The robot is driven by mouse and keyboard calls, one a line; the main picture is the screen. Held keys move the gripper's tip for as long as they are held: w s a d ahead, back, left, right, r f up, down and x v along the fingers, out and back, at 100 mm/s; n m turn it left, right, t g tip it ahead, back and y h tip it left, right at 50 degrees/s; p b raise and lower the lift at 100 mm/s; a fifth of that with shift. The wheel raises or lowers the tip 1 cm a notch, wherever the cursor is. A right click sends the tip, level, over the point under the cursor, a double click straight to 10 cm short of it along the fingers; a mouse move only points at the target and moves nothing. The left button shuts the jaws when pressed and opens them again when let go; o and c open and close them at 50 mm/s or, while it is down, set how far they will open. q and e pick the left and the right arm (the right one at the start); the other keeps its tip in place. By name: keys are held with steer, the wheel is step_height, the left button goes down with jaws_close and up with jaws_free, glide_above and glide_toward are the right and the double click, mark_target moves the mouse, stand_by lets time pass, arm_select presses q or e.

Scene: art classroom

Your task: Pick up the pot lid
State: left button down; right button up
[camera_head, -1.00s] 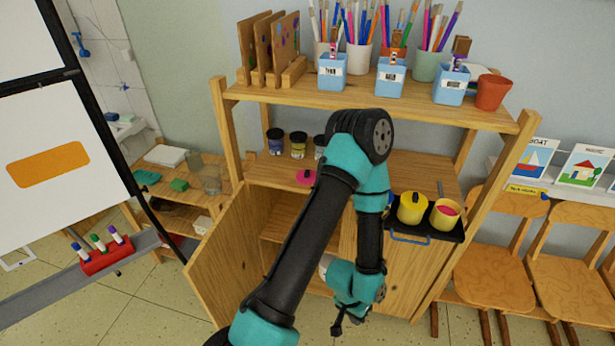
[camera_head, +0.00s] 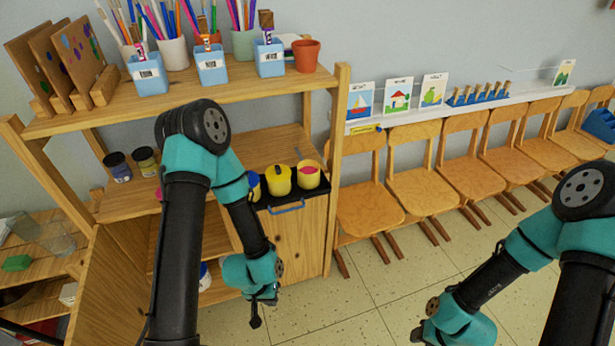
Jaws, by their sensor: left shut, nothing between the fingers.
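A pink piece (camera_head: 158,194), possibly the pot lid, shows on the middle shelf, mostly hidden behind my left arm. A yellow pot with a black knob on top (camera_head: 278,181) and an open yellow pot with pink inside (camera_head: 308,175) stand on a black tray (camera_head: 318,194) at the right end of that shelf. My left gripper (camera_head: 256,312) is shut and empty, hanging low in front of the cabinet, below the tray and apart from it. My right gripper (camera_head: 418,336) is at the bottom edge over the floor, too small and cut off to judge.
The wooden shelf unit (camera_head: 340,120) has brush cups and a terracotta pot (camera_head: 306,56) on top. Dark-lidded jars (camera_head: 118,166) stand on the middle shelf. The cabinet door (camera_head: 105,290) is open at left. Chairs (camera_head: 425,190) line the wall; the floor between is clear.

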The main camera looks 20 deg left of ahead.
arm_select(q)
steer(key=c, duration=1.8)
jaws_free()
steer(key=o, duration=1.8)
steer(key=shift+w, duration=0.1)
